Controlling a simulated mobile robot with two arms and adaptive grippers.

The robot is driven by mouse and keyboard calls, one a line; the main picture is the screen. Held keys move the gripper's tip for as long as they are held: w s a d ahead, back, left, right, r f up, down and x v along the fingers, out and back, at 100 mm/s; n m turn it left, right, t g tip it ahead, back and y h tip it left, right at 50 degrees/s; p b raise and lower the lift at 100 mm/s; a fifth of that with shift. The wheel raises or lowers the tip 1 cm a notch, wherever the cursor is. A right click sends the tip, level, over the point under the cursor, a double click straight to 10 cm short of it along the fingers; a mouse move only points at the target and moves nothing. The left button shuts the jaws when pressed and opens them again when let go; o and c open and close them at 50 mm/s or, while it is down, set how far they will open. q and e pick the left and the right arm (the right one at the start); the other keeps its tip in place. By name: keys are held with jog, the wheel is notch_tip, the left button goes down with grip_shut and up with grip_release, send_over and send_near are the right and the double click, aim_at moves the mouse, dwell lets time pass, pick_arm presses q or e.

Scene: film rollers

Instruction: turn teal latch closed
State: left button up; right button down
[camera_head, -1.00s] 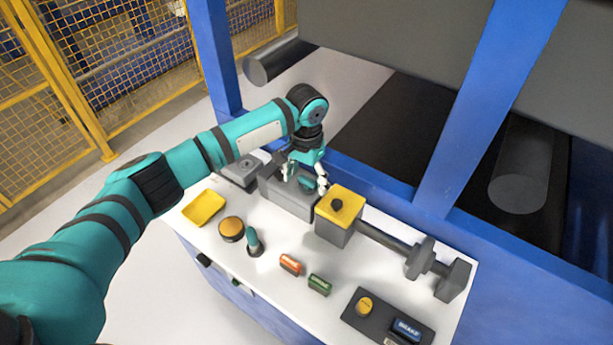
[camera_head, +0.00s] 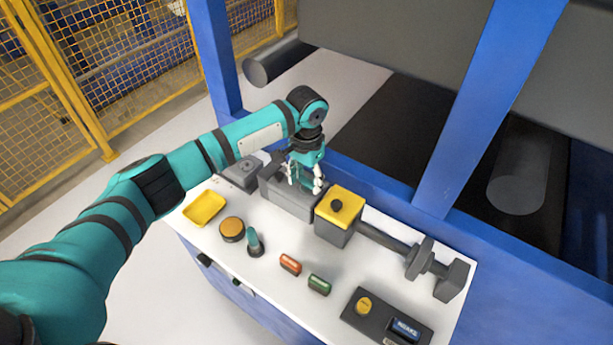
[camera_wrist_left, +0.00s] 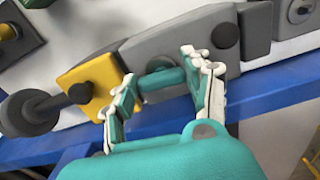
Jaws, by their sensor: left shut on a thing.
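The teal latch (camera_wrist_left: 161,85) sits on the grey block (camera_wrist_left: 178,45) beside the yellow-topped block (camera_wrist_left: 93,82). My left gripper (camera_wrist_left: 152,83) is shut on the latch, with one finger at each end of it in the left wrist view. In the head view my left gripper (camera_head: 306,184) is over the grey block (camera_head: 288,195), just left of the yellow-topped block (camera_head: 338,212). The fingers and arm mostly hide the latch there. My right gripper is not in view.
The white bench top holds a yellow tray (camera_head: 204,208), an orange button (camera_head: 231,229), a teal upright knob (camera_head: 254,243), red (camera_head: 290,264) and green (camera_head: 319,284) pieces and a dark control panel (camera_head: 386,318). A grey shaft (camera_head: 382,238) runs right. Blue posts stand behind.

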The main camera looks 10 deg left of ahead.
pick_arm(q)
jog(key=m+p, duration=0.2)
jog(key=m, duration=0.1)
jog(key=shift+r, duration=0.2)
jog(key=m+p, duration=0.2)
jog(key=m, duration=0.1)
jog(key=shift+w+a+m, duration=0.1)
jog(key=shift+m, duration=0.3)
jog(key=m+p, duration=0.1)
jog(key=m, duration=0.3)
jog(key=shift+w+f+m, duration=0.1)
jog(key=shift+m, duration=0.2)
jog(key=m, duration=0.4)
jog(key=shift+w+m, duration=0.1)
jog(key=shift+m, duration=0.3)
jog(key=o, duration=1.2)
